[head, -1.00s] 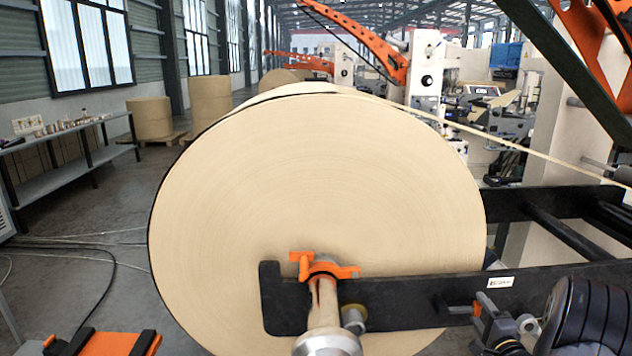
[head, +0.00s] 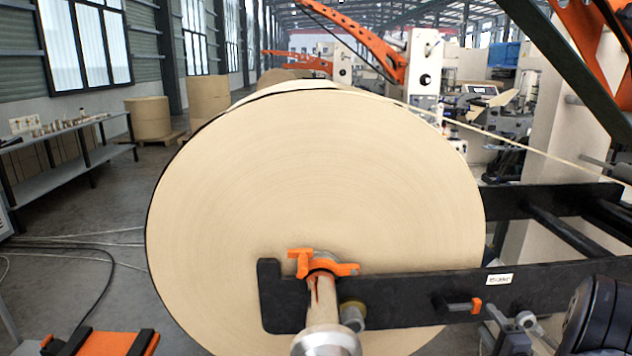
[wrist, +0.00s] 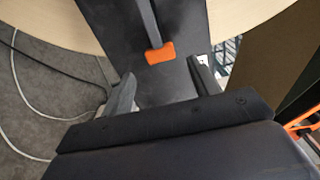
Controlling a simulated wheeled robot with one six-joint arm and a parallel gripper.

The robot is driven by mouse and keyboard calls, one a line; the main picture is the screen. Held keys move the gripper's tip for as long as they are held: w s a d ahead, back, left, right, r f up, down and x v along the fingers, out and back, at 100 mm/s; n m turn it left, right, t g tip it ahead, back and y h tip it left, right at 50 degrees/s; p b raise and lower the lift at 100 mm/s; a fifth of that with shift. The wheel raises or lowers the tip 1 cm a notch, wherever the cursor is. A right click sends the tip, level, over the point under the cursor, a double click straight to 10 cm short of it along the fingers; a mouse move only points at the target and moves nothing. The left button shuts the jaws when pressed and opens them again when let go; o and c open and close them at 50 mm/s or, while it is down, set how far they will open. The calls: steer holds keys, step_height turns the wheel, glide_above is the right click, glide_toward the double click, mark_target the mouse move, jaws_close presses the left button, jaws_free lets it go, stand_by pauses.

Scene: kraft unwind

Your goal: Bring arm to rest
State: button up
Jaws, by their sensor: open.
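My gripper (head: 508,318) is at the lower right of the head view, in front of the black arm beam of the stand (head: 400,292). In the wrist view my gripper (wrist: 160,72) has its two fingers spread, with nothing held between them. A dark lever with an orange tip (wrist: 160,52) lies beyond the fingers, against the black beam; the same lever shows in the head view (head: 462,305), lying roughly level along the beam. The tip appears apart from the fingers.
A large kraft paper roll (head: 310,190) fills the middle, on a shaft (head: 322,310) with an orange collar (head: 322,264). A paper web runs to the right. A shelf table (head: 70,160) stands at left. Cables (head: 100,270) lie on the open floor.

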mark_target(480, 304)
steer(key=w+p, duration=0.1)
steer(key=w, duration=0.4)
steer(key=shift+w+a+r, duration=0.1)
steer(key=shift+w+a, duration=0.05)
steer(key=shift+w, duration=0.05)
steer(key=shift+s+r+n, duration=0.15)
steer(key=shift+r+n, duration=0.4)
steer(key=shift+n, duration=0.25)
steer(key=shift+r, duration=0.1)
